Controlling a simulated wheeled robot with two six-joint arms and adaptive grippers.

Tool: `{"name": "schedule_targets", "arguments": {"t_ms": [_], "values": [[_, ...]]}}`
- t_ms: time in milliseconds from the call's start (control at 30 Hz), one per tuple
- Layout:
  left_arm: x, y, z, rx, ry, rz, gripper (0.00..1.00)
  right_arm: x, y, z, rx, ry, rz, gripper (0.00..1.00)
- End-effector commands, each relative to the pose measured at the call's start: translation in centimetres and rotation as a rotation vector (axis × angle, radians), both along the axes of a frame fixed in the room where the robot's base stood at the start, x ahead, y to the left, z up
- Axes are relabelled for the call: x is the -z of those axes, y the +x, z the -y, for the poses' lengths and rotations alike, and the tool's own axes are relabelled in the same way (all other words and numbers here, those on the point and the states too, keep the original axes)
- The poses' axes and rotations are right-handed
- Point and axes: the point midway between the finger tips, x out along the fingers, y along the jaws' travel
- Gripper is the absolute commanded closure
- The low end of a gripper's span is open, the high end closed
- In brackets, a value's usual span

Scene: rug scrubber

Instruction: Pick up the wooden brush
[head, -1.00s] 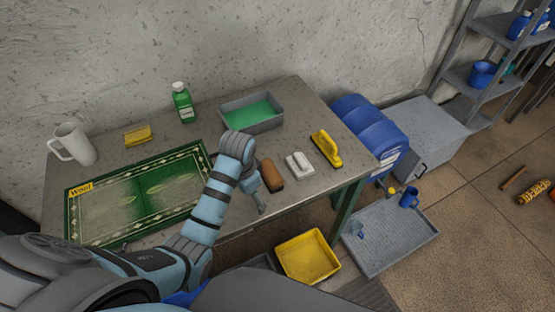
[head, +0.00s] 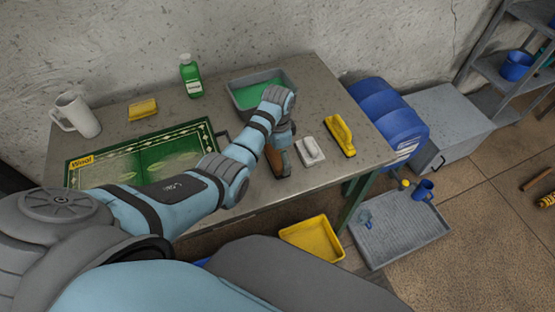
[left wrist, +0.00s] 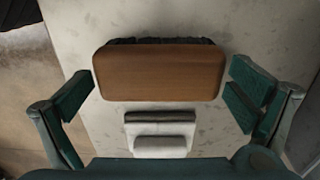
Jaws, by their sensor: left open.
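The wooden brush (head: 274,163) lies on the grey table, partly hidden behind my left arm and gripper in the head view. In the left wrist view it is a brown wooden block (left wrist: 160,74) with dark bristles showing along its far edge. My left gripper (head: 284,160) is over the brush. In the left wrist view the left gripper (left wrist: 160,98) is open, with one finger on each side of the brush and a visible gap at both ends. Nothing is held. My right gripper is not in view.
A white brush (head: 310,152) sits just right of the wooden brush, with a yellow brush (head: 340,136) beyond it. A grey tub of green liquid (head: 235,98) stands behind. A green rug (head: 112,172) covers the table's left. A yellow tray (head: 312,238) is below.

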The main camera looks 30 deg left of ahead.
Motion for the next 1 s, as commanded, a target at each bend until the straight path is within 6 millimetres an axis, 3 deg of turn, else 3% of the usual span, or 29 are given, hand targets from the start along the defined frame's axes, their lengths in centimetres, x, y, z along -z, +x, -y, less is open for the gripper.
{"name": "schedule_targets", "arguments": {"t_ms": [100,267,533,833,1000], "values": [[1.4,-0.1,-0.1,0.000,0.001,-0.001,0.00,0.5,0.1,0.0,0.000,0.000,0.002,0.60],[1.3,0.0,-0.1,0.000,0.001,0.001,0.00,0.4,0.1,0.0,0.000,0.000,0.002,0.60],[1.2,0.0,-0.1,-0.001,0.001,0.001,0.40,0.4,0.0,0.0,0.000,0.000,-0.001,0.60],[1.0,0.0,-0.1,-0.001,0.001,0.001,0.40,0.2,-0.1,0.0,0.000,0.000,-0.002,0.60],[0.0,0.0,-0.1,-0.001,0.001,0.001,0.40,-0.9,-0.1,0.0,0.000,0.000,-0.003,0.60]]}}
